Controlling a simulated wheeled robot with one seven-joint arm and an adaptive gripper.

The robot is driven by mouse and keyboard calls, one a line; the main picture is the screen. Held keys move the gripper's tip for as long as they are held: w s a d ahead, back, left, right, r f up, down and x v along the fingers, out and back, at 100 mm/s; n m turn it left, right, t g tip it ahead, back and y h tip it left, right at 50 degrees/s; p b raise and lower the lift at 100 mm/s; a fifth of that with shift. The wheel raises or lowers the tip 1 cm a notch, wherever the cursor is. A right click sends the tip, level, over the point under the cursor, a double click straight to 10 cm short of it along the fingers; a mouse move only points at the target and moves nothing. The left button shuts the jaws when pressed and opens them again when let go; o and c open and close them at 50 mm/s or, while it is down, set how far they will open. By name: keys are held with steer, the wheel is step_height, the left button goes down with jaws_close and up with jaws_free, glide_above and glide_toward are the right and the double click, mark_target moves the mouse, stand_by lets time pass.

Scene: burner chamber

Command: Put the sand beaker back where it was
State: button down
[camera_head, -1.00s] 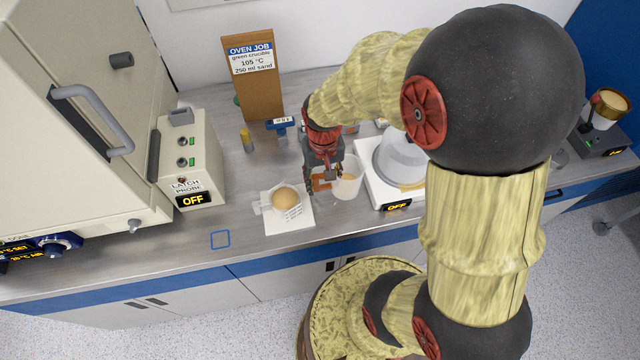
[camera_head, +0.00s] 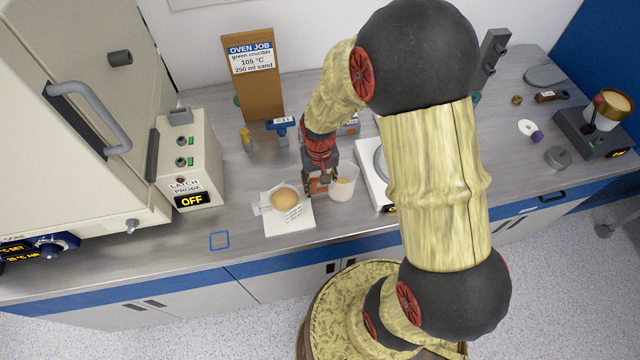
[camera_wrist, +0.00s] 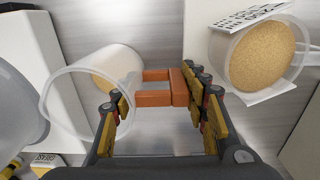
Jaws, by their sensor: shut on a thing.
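The beaker with sand (camera_head: 343,183) is a translucent white cup with tan sand in it and an orange handle on its side. In the wrist view it shows at the left (camera_wrist: 95,88), with its orange handle (camera_wrist: 160,92) between my fingers. My gripper (camera_head: 320,186) is shut on that handle, left of the cup in the head view. I cannot tell whether the cup's base touches the bench. A second sand-filled vessel (camera_head: 284,198) sits on a white square pad (camera_head: 291,222) to the left; the wrist view shows it at the right (camera_wrist: 262,55).
A white balance (camera_head: 370,165) stands close right of the beaker, partly behind my arm. A blue square outline (camera_head: 219,240) marks clear bench at front left. The latch box (camera_head: 190,165), oven (camera_head: 90,110) and job board (camera_head: 254,80) stand left and behind.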

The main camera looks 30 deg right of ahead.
steer(key=shift+f, duration=0.2)
steer(key=c, duration=1.1)
jaws_free()
steer(key=shift+o, duration=0.6)
steer(key=shift+r, duration=0.15)
step_height(320, 180, up, 12)
steer(key=shift+r+p, duration=0.15)
steer(key=shift+p, duration=0.65)
steer(key=s+a+r+n+t, duration=0.1)
steer(key=s+a+r+t, duration=0.1)
steer(key=s+r, duration=0.5)
steer(key=s+a+r+n+t, duration=0.2)
steer(key=s+r, duration=0.5)
steer(key=r, duration=0.6)
steer(key=shift+a+r+t, duration=0.2)
steer(key=shift+a+t, duration=0.6)
steer(key=shift+a, duration=0.35)
